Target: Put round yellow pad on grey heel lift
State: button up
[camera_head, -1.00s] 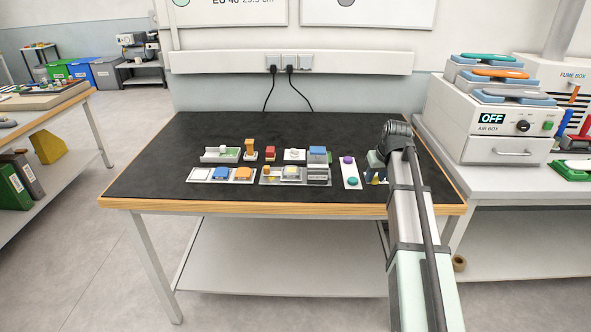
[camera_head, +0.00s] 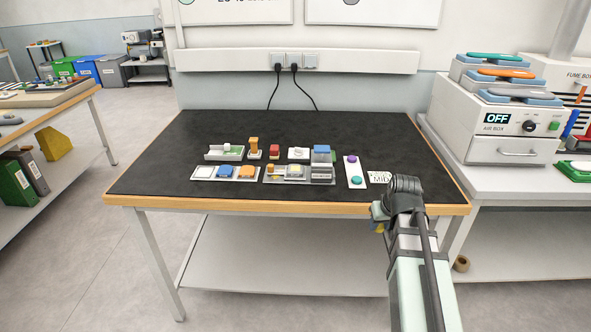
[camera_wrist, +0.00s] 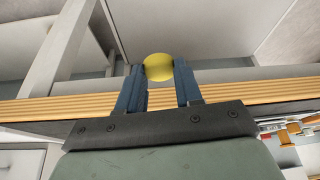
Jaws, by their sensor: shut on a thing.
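The round yellow pad (camera_wrist: 158,67) is held between the two dark fingertips of my gripper (camera_wrist: 160,85) in the wrist view. In the head view a small yellow bit (camera_head: 378,228) shows beside the wrist, at the table's front edge on the right. My gripper there is mostly hidden by my own arm. I cannot tell for sure which piece is the grey heel lift. A pale grey-white pad (camera_head: 204,172) lies at the left of the front row, left of a blue pad (camera_head: 225,171) and an orange pad (camera_head: 247,172).
A middle tray (camera_head: 272,181) holds several small pieces and a grey block (camera_head: 321,173). A white strip (camera_head: 357,184) bears purple and teal discs. A white card marked MID (camera_head: 379,177) lies near my arm. The front of the black tabletop (camera_head: 260,199) is clear.

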jog(key=w+a+r+n, duration=0.1)
jog(key=w+a+n, duration=0.1)
jog(key=w+a+r+n+y, duration=0.1)
jog(key=a+r, duration=0.1)
jog(key=shift+w+a+n+g, duration=0.1)
jog(key=shift+w+n+g, duration=0.2)
jog(key=shift+w+n, duration=0.1)
jog(key=w+a+r+n+g+y, duration=0.1)
jog(key=w+a+r+n, duration=0.2)
jog(key=w+a+r, duration=0.5)
jog(key=w+a+r+n+y, duration=0.1)
jog(key=w+r+n, duration=0.2)
jog(key=w+r, duration=0.7)
jog(key=n+g+y, duration=0.1)
jog(key=n+g, duration=0.2)
jog(key=n, duration=0.4)
send_over(294, 169)
jog(key=d, duration=0.2)
notch_tip(294, 169, down, 5)
jog(key=f, duration=0.8)
jog(key=shift+w+a+f, duration=0.1)
jog(key=shift+a+f, duration=0.15)
jog(key=shift+f, duration=0.15)
jog(key=o, duration=1)
